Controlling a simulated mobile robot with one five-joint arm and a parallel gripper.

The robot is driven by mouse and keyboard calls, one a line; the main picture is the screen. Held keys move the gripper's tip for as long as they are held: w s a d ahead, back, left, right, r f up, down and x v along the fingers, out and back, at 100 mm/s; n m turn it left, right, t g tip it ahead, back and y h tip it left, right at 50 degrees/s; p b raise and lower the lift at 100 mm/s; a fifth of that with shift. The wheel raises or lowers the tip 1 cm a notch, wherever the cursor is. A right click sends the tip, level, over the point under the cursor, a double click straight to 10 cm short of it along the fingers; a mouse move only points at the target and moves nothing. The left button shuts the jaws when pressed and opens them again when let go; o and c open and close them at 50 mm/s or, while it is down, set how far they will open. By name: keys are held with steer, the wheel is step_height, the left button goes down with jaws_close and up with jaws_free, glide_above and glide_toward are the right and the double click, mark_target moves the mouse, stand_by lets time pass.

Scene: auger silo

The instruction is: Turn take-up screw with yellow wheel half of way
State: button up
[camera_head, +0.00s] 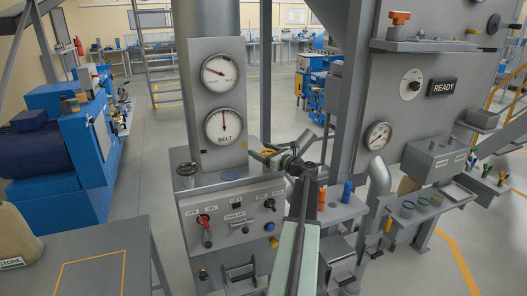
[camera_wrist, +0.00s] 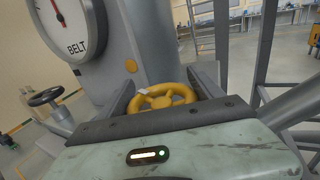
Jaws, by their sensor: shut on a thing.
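The yellow wheel (camera_wrist: 170,92) shows between my gripper's two dark fingers in the wrist view, with a small white mark on its rim. Its lower part is hidden behind my gripper body. My gripper (camera_head: 281,156) is shut on the wheel. In the head view only a small yellow part of the wheel (camera_head: 268,152) shows beside the fingers; my arm and gripper cover the rest. The BELT gauge (camera_head: 224,126) stands on the grey panel left of the wheel, its needle pointing about straight up. The take-up screw itself is hidden.
A dark handwheel (camera_head: 187,169) sits on the left of the cabinet top. The cabinet front (camera_head: 235,228) carries a red-handled switch and knobs. A grey post (camera_head: 345,100) rises close to the right of my gripper. Orange and blue bottles (camera_head: 322,198) stand on a shelf there.

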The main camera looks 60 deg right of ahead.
steer(key=shift+a+n+y, duration=0.2)
steer(key=shift+n+y, duration=0.7)
steer(key=shift+y, duration=0.5)
steer(key=o, duration=1.4)
steer(key=s, duration=0.7)
steer(key=shift+s+a, duration=0.3)
steer(key=shift+s, duration=0.05)
